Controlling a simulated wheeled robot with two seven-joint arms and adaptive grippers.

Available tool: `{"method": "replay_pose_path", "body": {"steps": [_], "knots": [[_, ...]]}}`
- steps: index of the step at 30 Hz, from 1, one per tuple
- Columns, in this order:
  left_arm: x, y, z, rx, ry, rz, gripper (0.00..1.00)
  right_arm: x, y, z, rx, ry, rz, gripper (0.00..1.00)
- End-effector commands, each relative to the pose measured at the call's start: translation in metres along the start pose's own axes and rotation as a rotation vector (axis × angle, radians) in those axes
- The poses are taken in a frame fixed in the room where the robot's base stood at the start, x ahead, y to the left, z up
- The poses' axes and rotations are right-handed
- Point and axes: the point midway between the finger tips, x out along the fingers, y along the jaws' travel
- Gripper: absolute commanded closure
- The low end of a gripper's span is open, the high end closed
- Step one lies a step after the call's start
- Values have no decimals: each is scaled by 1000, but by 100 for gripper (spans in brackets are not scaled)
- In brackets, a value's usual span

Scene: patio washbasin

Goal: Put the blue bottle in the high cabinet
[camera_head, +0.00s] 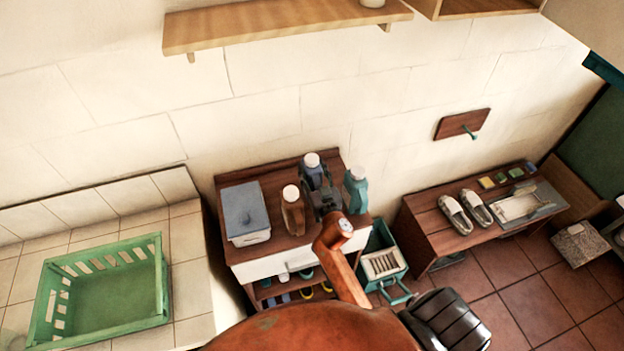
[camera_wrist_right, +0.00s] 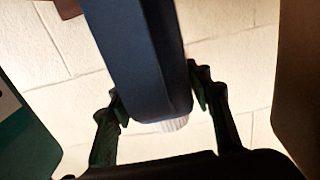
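The blue bottle (camera_head: 313,173), dark blue with a white cap, stands at the back of the brown washstand top (camera_head: 268,192). In the right wrist view the blue bottle (camera_wrist_right: 143,55) lies between the two fingers of my right gripper (camera_wrist_right: 158,100). The fingers are close along both sides; whether they press on it is unclear. In the head view my right gripper (camera_head: 323,198) is in front of the bottle and hides its lower part. A wooden cabinet (camera_head: 470,8) high on the wall is cut off by the top edge. My left gripper is out of view.
A brown bottle (camera_head: 292,214) stands left of my right gripper, and a teal bottle (camera_head: 356,192) right of it. A grey-lidded box (camera_head: 245,212) is on the washstand's left. A wall shelf (camera_head: 285,25) hangs above. A green basket (camera_head: 105,283) sits on the tiled counter.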

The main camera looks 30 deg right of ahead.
Motion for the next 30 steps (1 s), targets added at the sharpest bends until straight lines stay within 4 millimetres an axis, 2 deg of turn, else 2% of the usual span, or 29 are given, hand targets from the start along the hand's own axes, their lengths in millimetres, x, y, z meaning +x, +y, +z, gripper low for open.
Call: {"method": "replay_pose_path", "body": {"steps": [2,19,30], "knots": [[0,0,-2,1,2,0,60,0,0,0,0,0,0,61],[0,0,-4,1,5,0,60,0,0,0,0,0,0,100],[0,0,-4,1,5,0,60,0,-1,-3,0,6,-2,100]]}}
